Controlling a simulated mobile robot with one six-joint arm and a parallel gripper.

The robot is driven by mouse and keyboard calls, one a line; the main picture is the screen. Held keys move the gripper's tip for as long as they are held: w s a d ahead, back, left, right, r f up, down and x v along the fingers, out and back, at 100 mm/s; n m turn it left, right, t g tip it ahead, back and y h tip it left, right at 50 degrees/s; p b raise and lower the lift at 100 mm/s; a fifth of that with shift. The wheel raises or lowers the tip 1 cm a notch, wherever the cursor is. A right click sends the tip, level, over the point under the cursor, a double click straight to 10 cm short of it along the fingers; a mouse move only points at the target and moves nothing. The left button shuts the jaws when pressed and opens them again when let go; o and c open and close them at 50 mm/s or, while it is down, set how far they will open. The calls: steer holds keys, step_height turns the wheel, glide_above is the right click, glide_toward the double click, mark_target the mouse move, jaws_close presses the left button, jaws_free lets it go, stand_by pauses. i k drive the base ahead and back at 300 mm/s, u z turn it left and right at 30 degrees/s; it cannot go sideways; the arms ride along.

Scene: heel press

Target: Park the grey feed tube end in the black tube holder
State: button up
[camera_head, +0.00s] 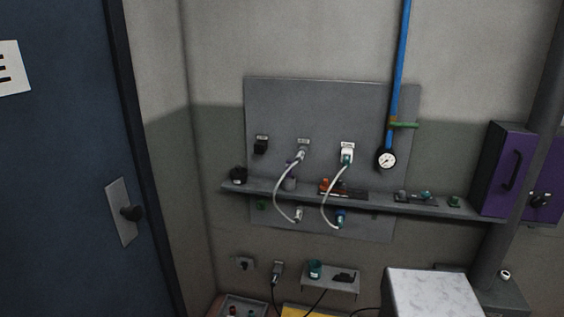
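A grey panel (370,110) is fixed to the wall. A pale tube (278,200) with greyish ends hangs in a curve on it. This tube's upper end (300,155) is at a small labelled port, and its lower end (298,214) is at a fitting below the shelf. A black holder-like block (261,147) sits on the panel left of the upper end, apart from it, and looks empty. A second pale tube (324,205) with teal ends runs from a white port (347,150) to a blue fitting (340,218). My gripper is not in view.
A narrow grey shelf (375,203) crosses the panel, carrying small parts and a black item (238,175). A blue pipe (399,60) with a gauge (386,158) hangs right. Purple boxes (500,165) stand farther right. A pale-topped block (430,290) is at lower right.

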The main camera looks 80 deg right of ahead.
mark_target(301, 155)
steer(key=u, duration=0.25)
steer(key=k, duration=1.45)
steer(key=z, duration=0.6)
steer(key=i, duration=1)
steer(key=u, duration=0.1)
